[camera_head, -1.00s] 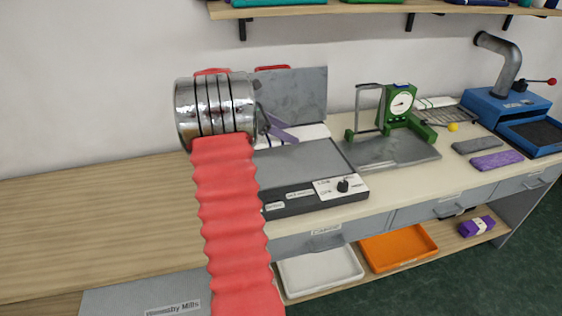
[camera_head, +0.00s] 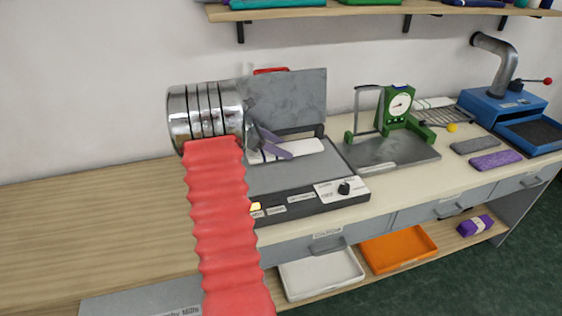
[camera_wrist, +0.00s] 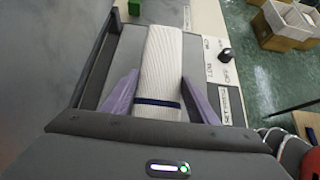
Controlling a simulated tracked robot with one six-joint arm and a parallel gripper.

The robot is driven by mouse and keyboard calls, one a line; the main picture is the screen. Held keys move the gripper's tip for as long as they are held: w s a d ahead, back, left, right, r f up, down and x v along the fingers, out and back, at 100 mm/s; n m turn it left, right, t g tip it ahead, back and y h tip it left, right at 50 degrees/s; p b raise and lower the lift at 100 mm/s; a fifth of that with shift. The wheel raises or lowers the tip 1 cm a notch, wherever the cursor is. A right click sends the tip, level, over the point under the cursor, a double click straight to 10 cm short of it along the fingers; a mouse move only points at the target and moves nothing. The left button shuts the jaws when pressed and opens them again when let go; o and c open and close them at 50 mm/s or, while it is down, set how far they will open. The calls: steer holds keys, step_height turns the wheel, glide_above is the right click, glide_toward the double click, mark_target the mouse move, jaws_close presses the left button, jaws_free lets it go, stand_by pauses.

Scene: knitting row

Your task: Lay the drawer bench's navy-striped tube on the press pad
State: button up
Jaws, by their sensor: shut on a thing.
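The navy-striped tube is a long white ribbed knit piece with one navy band (camera_wrist: 158,102) near its close end. In the wrist view it lies lengthwise between the two purple fingers of my gripper (camera_wrist: 160,80), which is shut on it. In the head view the white tube (camera_head: 304,149) lies across the back part of the grey press pad (camera_head: 292,172), with my gripper (camera_head: 272,148) at its left end. I cannot tell whether the tube touches the pad. The press lid (camera_head: 290,98) stands open behind the pad.
A green dial gauge stand (camera_head: 397,105) on a grey plate is right of the press. Grey (camera_head: 474,145) and purple (camera_head: 495,161) knit pieces lie further right, near a blue machine (camera_head: 510,105). White (camera_head: 320,273) and orange (camera_head: 398,249) trays sit below. The bench (camera_head: 90,215) at left is bare.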

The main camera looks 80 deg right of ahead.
mark_target(252, 154)
steer(key=shift+f, duration=0.65)
steer(key=shift+f, duration=1.85)
steer(key=shift+f, duration=0.1)
steer(key=o, duration=1)
steer(key=v, duration=1.2)
